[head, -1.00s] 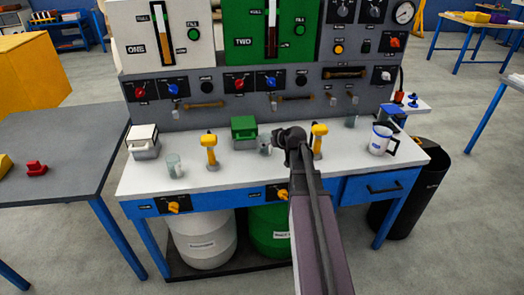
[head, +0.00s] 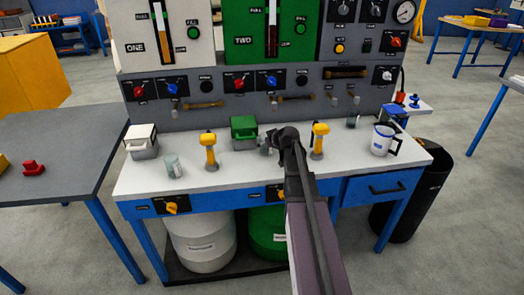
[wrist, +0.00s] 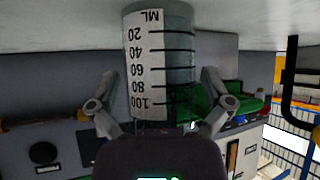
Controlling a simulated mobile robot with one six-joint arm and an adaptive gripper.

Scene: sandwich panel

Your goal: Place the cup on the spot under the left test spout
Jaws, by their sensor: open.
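A clear measuring cup with a white "ML" scale strip (wrist: 150,60) appears upside down in the wrist view, between the two fingers of my open gripper (wrist: 160,88). The fingers are spread to either side of it, and I cannot tell whether either touches it. In the head view this cup (head: 264,144) stands on the white bench in front of the green-lidded box. My gripper (head: 273,139) is just to its right and partly covers it. Small spouts (head: 333,101) stick out of the grey panel above the bench; I cannot read which is the left test spout.
Another clear cup (head: 172,166) stands at the bench's left and one (head: 352,119) at the back right. Yellow-topped posts (head: 210,150) (head: 318,141), a white-lidded box (head: 141,142), the green-lidded box (head: 244,132) and a blue-white mug (head: 383,139) also stand on the bench (head: 240,176).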

